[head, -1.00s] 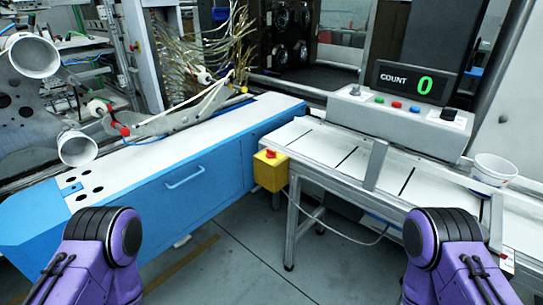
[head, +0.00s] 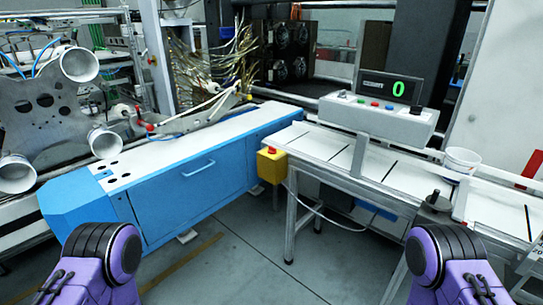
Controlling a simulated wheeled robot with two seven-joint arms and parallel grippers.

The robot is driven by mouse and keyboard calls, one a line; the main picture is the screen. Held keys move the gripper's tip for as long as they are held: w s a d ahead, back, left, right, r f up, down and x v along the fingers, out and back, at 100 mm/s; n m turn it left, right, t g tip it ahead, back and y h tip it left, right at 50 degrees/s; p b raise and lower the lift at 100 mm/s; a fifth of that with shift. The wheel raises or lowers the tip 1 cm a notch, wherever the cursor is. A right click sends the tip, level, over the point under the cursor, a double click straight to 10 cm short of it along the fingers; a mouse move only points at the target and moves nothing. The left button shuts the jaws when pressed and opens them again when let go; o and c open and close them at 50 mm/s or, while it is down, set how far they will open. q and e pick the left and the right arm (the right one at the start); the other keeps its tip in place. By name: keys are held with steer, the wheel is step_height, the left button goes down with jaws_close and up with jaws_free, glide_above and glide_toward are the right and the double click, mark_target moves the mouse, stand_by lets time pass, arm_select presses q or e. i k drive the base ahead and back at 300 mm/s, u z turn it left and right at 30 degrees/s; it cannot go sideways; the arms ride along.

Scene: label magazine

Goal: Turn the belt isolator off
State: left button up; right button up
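No switch in view carries a label I can read as the belt isolator. A grey control box (head: 380,119) on the white conveyor table has red, green and blue buttons and a black knob (head: 416,109) at its right end. A dark upright knob or handle on a round base (head: 434,203) stands at the table's near right edge, just above my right arm. A yellow box (head: 271,168) with a red button hangs at the table's left end. Only purple links of my two arms show at the bottom corners; both grippers are out of view.
A green 0 shows on the counter display (head: 391,87) above the control box. A white tub (head: 461,162) stands on the table's right part. A long blue cabinet (head: 180,182) with a white top is at left. The floor between is clear.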

mark_target(272, 150)
steer(key=z, duration=0.6)
steer(key=i, duration=0.35)
steer(key=z, duration=0.2)
